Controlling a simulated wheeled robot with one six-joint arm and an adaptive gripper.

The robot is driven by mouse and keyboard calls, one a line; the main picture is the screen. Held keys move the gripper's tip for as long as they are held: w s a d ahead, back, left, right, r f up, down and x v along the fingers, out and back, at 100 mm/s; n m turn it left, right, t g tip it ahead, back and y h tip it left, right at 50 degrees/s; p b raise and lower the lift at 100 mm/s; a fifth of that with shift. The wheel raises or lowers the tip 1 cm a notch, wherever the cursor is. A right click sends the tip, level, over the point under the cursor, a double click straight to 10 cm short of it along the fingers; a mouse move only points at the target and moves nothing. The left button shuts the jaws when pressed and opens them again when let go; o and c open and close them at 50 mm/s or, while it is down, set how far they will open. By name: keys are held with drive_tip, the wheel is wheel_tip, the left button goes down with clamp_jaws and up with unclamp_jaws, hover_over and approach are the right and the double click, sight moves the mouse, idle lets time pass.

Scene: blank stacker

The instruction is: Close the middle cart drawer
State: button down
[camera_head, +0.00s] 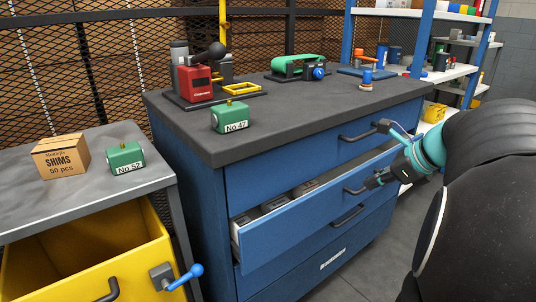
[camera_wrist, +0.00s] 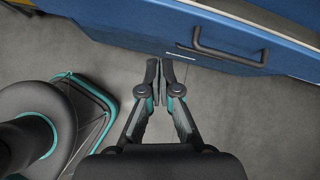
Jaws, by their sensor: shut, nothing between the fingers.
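The blue cart (camera_head: 190,190) stands in the middle of the head view. Its middle drawer (camera_head: 300,220) is pulled partway out, and grey contents show inside along its open top. The drawer's dark handle (camera_head: 354,190) is near the right part of its front. My gripper (camera_head: 376,182) is close to that handle at the drawer's front; contact cannot be told. In the wrist view my gripper (camera_wrist: 164,88) is shut and empty, with its fingertips just short of a blue front (camera_wrist: 130,22). A dark handle (camera_wrist: 230,52) is to the right of the fingertips.
The top drawer (camera_head: 290,170) looks shut; a lower handle (camera_head: 347,217) is below the open drawer. A red machine (camera_head: 195,82) and a green No.47 block (camera_head: 230,117) stand on the cart top. An open yellow bin (camera_head: 100,265) is at the left. Grey floor (camera_wrist: 240,130) is clear.

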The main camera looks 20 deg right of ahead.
drive_tip(key=d+m+t, duration=0.1)
drive_tip(key=d+m, duration=0.2)
drive_tip(key=d, duration=0.1)
drive_tip(key=b, duration=0.1)
approach(342, 183)
drive_tip(key=x, duration=0.5)
drive_tip(key=shift+s+f, duration=0.2)
drive_tip(key=shift+f, duration=0.3)
drive_tip(key=shift+w+a, duration=0.15)
drive_tip(key=shift+w, duration=0.4)
